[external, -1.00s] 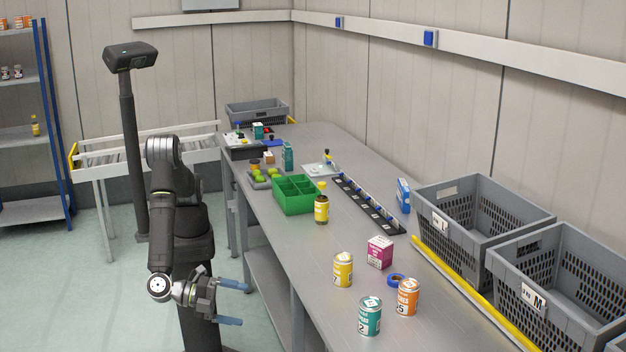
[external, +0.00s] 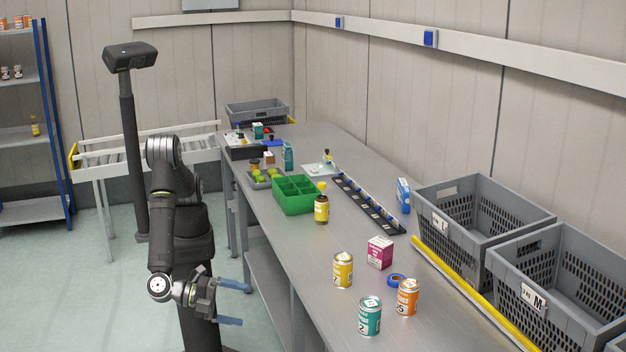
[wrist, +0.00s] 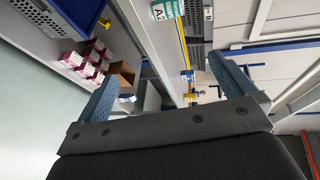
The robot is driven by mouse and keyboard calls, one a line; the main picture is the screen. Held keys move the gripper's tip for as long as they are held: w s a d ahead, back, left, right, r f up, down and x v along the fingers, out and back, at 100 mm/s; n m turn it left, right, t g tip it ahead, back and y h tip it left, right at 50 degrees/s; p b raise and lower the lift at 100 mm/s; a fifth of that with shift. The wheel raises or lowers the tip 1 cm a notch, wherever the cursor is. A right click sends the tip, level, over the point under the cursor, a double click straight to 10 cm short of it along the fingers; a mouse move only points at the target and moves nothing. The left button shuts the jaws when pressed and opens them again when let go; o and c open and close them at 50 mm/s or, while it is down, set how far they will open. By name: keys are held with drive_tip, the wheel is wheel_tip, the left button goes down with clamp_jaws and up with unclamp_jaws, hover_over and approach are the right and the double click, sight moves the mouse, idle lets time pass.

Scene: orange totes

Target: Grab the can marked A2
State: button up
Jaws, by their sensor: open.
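The teal can (external: 370,316) stands upright near the front edge of the grey table in the external view, with a "2" readable on its label. In the wrist view a teal and white label reading A2 (wrist: 167,10) shows at the top edge, partly cut off. My gripper (external: 238,304) is open and empty, off the table's left side and well to the left of the teal can. In the wrist view its two blue fingers (wrist: 163,78) are spread wide with nothing between them.
A yellow can (external: 343,271) and an orange can (external: 408,298) stand near the teal can, with a blue ring (external: 396,280) and a magenta box (external: 380,253). A brown bottle (external: 321,208) and green bin (external: 295,207) stand farther back. Grey totes (external: 462,250) line the right side.

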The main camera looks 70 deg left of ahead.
drive_tip(key=c, duration=0.4)
drive_tip(key=w+d+r+n+g+y, duration=0.2)
drive_tip(key=w+n+g+y, duration=0.35)
drive_tip(key=w, duration=0.95)
drive_tip(key=w+d+r+n+g+h, duration=0.2)
drive_tip(key=w+r+n, duration=0.2)
drive_tip(key=w, duration=0.2)
drive_tip(key=w+d+r+n+g+h, duration=0.25)
drive_tip(key=w+r+n, duration=0.2)
drive_tip(key=w, duration=0.25)
approach(379, 330)
drive_tip(key=shift+m, duration=0.4)
drive_tip(key=x, duration=0.4)
drive_tip(key=shift+w+d+f, duration=0.1)
drive_tip(key=shift+w+f, duration=0.05)
drive_tip(key=shift+f, duration=0.05)
